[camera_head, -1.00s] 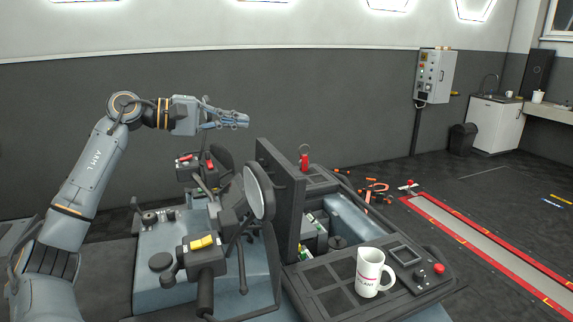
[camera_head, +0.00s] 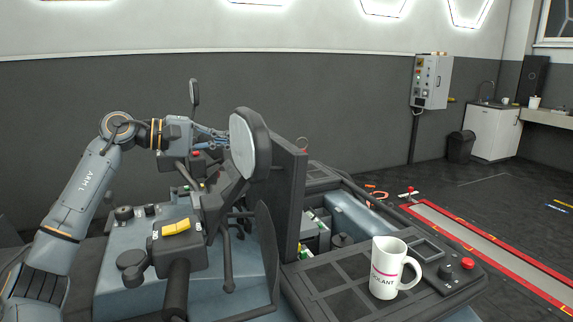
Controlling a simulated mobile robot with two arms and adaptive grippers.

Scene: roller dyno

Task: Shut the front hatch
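The front hatch (camera_head: 287,203) is a dark flat panel. It stands upright, open, along the left side of an open compartment (camera_head: 318,232) with small parts inside. The round mirror (camera_head: 245,146) and its dark housing stand in front of part of the panel. My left gripper (camera_head: 217,138) is in the air on the far side of the dash, left of the hatch and apart from it in the picture. The mirror hides its fingertips, so its opening is unclear. My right gripper is out of view.
A white mug (camera_head: 390,268) stands on the dark console right of the compartment, near a red knob (camera_head: 467,264). A yellow-switch box (camera_head: 177,232) and levers crowd the left. A control cabinet (camera_head: 431,82) hangs on the far wall. The floor at right is mostly clear.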

